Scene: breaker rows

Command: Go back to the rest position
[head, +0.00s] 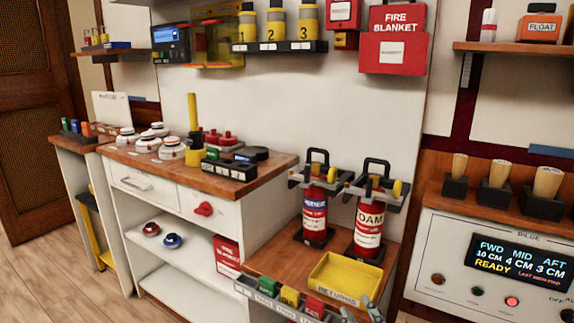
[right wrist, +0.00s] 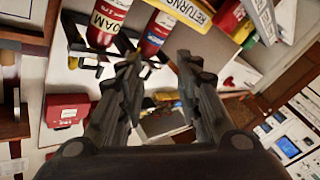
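My right gripper (head: 361,310) shows only at the bottom edge of the head view, in front of the yellow returns tray (head: 346,276). In the right wrist view its two fingers (right wrist: 160,68) stand wide apart with nothing held between them. The returns tray shows in the right wrist view too, at the top. My left gripper is not in view.
Two red extinguishers (head: 315,213) (head: 368,226) stand in brackets behind the tray. A strip with green, yellow and red blocks (head: 290,297) lies left of my gripper. A white cabinet (head: 150,187) with a wooden top is on the left; a bilge panel (head: 500,262) is on the right.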

